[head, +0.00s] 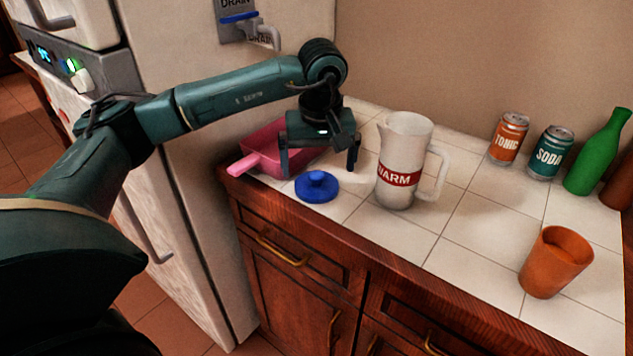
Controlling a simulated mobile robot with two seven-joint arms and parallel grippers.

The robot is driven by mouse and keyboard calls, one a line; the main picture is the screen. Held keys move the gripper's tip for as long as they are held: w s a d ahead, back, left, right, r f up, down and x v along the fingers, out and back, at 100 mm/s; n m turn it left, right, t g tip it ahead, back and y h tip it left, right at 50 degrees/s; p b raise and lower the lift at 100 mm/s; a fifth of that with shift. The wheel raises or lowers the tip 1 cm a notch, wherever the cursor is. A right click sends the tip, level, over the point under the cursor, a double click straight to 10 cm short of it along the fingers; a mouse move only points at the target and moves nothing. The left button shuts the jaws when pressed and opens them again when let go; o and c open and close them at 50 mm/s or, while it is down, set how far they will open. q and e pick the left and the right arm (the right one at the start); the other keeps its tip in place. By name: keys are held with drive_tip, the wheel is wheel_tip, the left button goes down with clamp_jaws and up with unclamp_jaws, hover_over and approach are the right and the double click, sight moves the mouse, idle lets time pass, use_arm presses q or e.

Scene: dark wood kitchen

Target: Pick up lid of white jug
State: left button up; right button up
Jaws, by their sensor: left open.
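A blue round lid (317,187) with a knob on top lies on the white tiled counter. The white jug (405,160) stands upright just right of it, with a red "WARM" band, its handle on the right and no lid on its top. My left gripper (319,170) points down over the lid, its fingers apart with nothing visible between them. Whether a finger touches the lid cannot be told. My right gripper is not in view.
A pink pan (272,148) lies behind and left of the lid, partly hidden by my gripper. A tonic can (508,139), a soda can (550,153), a green bottle (598,154) and an orange cup (555,262) stand to the right. The counter's front edge is close to the lid.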

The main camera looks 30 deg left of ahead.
sight(316, 174)
use_arm(q)
drive_tip(key=shift+w+a+f, duration=0.1)
drive_tip(key=shift+a+f, duration=0.1)
drive_tip(key=shift+f, duration=0.75)
drive_tip(key=shift+w+a+f, duration=0.1)
drive_tip(key=shift+a+f, duration=0.05)
drive_tip(key=shift+f, duration=0.8)
drive_tip(key=shift+c, duration=0.6)
drive_tip(key=c, duration=0.8)
